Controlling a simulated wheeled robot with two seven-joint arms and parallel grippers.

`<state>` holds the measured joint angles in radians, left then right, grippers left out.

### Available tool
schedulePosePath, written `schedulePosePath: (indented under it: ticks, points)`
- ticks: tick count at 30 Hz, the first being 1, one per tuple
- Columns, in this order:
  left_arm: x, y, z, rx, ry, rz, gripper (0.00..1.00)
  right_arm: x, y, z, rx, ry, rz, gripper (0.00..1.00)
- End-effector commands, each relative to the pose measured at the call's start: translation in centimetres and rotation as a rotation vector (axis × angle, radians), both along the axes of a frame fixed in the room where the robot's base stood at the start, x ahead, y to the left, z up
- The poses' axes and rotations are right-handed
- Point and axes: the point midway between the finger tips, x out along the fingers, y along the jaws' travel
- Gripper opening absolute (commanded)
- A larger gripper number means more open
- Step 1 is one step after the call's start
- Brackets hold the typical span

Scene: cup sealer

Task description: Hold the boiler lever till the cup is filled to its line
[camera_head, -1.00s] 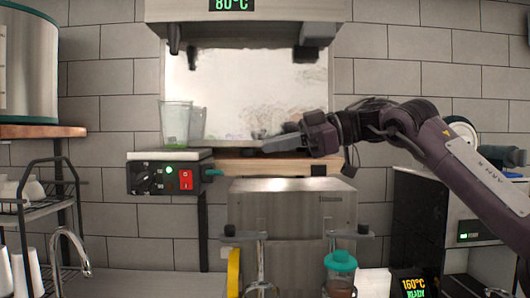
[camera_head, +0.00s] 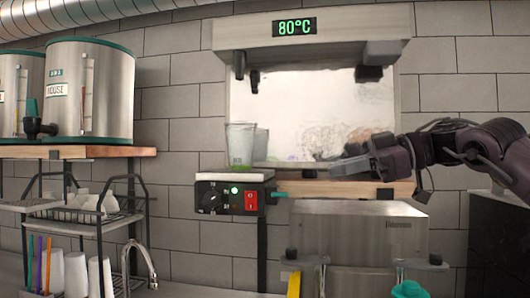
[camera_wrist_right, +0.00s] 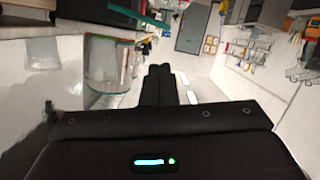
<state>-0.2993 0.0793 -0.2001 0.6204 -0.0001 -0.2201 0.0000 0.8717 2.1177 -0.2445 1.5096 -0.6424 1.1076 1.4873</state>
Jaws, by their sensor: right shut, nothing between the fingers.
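The boiler (camera_head: 350,30), with a green 80°C display, hangs on the back wall. A dark spout (camera_head: 240,65) is under its left side, and a black lever-like part (camera_head: 368,73) is under its right side. A clear cup (camera_head: 240,150) with green at its bottom stands upright below the spout, on a white-topped box with a red switch. I cannot make out its fill line. My right gripper (camera_head: 335,168) is shut and empty, right of the cup and well below the black part. Its closed fingers (camera_wrist_right: 160,85) show in the right wrist view. My left gripper is out of view.
A metal box (camera_head: 355,240) stands below the right arm. Steel tanks with taps (camera_head: 90,90) stand on a wooden shelf at left, above a rack of white cups (camera_head: 85,205) and a curved faucet (camera_head: 143,262). Open space lies between the right gripper and the boiler's underside.

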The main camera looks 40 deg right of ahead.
Motion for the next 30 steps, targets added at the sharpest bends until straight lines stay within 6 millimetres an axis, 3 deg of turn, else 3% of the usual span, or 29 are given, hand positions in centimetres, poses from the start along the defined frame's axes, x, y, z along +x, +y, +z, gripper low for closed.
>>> schedulePosePath:
  ticks: [17, 30]
  points:
    - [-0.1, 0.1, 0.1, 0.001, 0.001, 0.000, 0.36, 0.1, -0.1, 0.1, 0.006, 0.005, 0.000, 0.00]
    - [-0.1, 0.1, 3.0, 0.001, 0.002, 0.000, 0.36, 2.3, -2.6, 3.1, 0.326, 0.263, -0.002, 0.00]
